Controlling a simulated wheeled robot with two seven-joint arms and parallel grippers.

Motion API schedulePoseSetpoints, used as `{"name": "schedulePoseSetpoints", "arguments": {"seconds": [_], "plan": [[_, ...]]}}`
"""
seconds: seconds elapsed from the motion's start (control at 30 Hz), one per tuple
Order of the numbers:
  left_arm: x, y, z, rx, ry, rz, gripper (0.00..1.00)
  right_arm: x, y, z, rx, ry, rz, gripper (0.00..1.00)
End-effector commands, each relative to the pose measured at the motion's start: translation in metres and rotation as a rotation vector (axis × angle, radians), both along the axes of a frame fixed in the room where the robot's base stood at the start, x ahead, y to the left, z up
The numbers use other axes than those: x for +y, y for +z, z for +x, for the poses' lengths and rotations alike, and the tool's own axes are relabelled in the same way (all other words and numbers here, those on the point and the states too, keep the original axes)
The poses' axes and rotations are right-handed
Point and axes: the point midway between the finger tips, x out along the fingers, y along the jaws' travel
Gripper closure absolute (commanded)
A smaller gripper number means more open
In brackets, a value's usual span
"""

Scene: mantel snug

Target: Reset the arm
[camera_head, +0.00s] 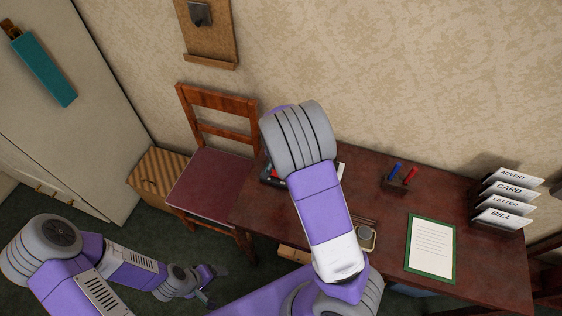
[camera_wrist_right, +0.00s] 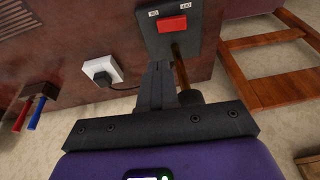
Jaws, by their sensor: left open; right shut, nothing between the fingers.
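My right arm (camera_head: 320,205) rises from the bottom in the head view, and its gripper is hidden there. In the right wrist view, my right gripper (camera_wrist_right: 162,72) is shut and empty. The box (camera_head: 268,178) shows partly behind the arm in the head view. My left gripper (camera_head: 207,292) is open, empty and low over the floor at lower left, well apart from the desk.
The desk (camera_head: 380,205) holds a marker holder (camera_head: 396,186), a green-framed sheet (camera_head: 430,247) and a letter rack (camera_head: 502,210). A white socket with a black plug (camera_wrist_right: 102,76) is beside the switch box. A red-seated chair (camera_head: 213,183) stands left of the desk.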

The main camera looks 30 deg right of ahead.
Motion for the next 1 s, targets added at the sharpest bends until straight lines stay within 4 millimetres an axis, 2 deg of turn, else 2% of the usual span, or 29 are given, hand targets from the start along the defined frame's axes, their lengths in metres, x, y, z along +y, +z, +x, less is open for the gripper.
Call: {"name": "schedulePoseSetpoints", "arguments": {"seconds": [0.03, 0.2, 0.77, 0.87, 0.97, 1.0], "plan": [[0.000, 0.003, 0.000, 0.000, 0.000, 0.000, 0.19, 0.001, 0.008, -0.002, -0.001, 0.001, 0.000, 1.00], [0.000, 0.004, 0.000, 0.000, 0.000, 0.000, 0.19, 0.001, 0.017, -0.007, -0.001, 0.001, -0.001, 1.00], [0.000, 0.004, 0.000, 0.000, 0.000, 0.000, 0.19, 0.001, 0.017, -0.007, 0.001, 0.000, -0.001, 1.00], [0.000, 0.004, 0.000, 0.000, 0.000, 0.000, 0.19, 0.002, 0.006, -0.013, 0.018, 0.017, 0.003, 1.00], [0.000, 0.004, 0.000, 0.000, 0.000, 0.000, 0.19, 0.009, -0.027, -0.032, 0.065, 0.081, 0.019, 1.00], [0.000, 0.004, 0.000, 0.000, 0.000, 0.000, 0.19, 0.014, -0.046, -0.044, 0.093, 0.120, 0.033, 1.00]]}}
